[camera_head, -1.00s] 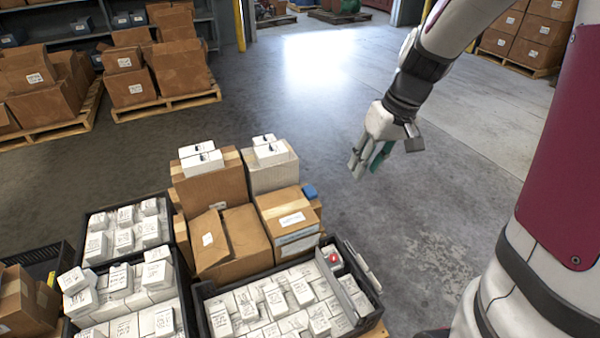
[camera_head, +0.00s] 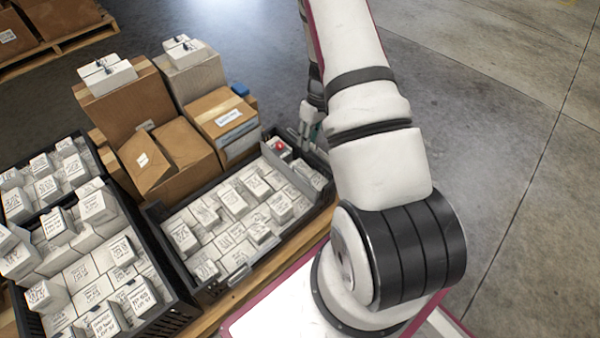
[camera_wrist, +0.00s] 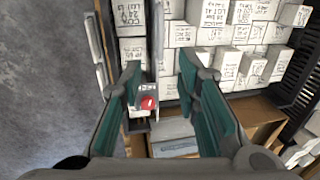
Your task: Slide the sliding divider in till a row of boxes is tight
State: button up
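The sliding divider (camera_head: 289,178) is a thin grey plate standing across the black crate (camera_head: 232,287) near its right end. In the wrist view the divider (camera_wrist: 157,35) runs up the picture as a thin upright strip. Rows of white labelled boxes (camera_head: 233,200) fill the crate on its larger side. A white box with a red round top (camera_wrist: 148,102) sits near the divider's end. My gripper (camera_wrist: 160,70) is open above the crate, its teal-padded fingers apart on either side of the divider's line. I see no contact. In the head view my arm partly hides the gripper (camera_head: 311,128).
Brown cartons (camera_head: 165,155) stand behind the crate, with small white boxes on top. Another black crate of white boxes (camera_head: 90,280) stands to the left. Open concrete floor (camera_head: 490,130) lies to the right. A loaded pallet (camera_head: 60,50) is at the far left.

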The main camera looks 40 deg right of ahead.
jog(key=a+f+b, duration=0.1)
jog(key=f, duration=0.3)
jog(key=f+b, duration=0.1)
jog(key=f, duration=0.3)
jog(key=a+f+b, duration=0.1)
jog(key=f+b, duration=0.1)
jog(key=f, duration=0.3)
jog(key=shift+a, duration=0.3)
grip_shut()
